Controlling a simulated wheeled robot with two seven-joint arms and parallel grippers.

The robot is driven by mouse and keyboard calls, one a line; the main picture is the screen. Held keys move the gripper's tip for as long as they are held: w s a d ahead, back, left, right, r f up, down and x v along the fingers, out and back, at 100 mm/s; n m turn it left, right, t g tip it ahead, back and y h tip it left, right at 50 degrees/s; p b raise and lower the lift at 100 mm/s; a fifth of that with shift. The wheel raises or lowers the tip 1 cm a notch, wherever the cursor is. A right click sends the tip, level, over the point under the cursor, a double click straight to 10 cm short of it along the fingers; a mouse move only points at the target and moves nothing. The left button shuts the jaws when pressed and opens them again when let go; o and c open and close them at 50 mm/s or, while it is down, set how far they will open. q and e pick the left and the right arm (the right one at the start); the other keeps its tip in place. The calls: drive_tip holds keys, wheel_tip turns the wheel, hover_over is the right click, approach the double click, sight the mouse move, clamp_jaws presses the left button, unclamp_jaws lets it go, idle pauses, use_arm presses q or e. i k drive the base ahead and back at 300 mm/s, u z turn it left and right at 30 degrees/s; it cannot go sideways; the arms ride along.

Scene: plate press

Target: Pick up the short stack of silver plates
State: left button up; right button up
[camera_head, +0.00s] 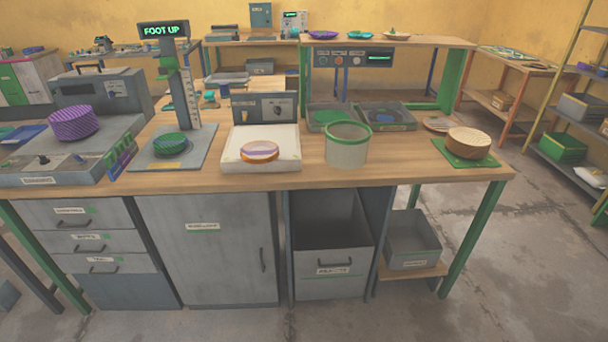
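No stack of plates that is plainly silver shows in the head view. A green stack (170,145) sits on the grey base of the stand with the "FOOT UP" display (164,29). A taller purple stack (73,123) sits on the grey machine at the left. A tan stack (468,141) sits on a green mat (463,161) at the right. Neither of my grippers is in view.
A pale bucket with a green rim (346,144) stands right of the white device. Two shallow trays (389,118) lie behind it. A shelf rack (575,120) stands at the far right.

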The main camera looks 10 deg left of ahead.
sight(257, 153)
drive_tip(key=u, duration=0.65)
drive_tip(key=i, duration=0.45)
drive_tip(key=u, duration=0.8)
drive_tip(key=i, duration=0.95)
drive_tip(key=z, duration=0.1)
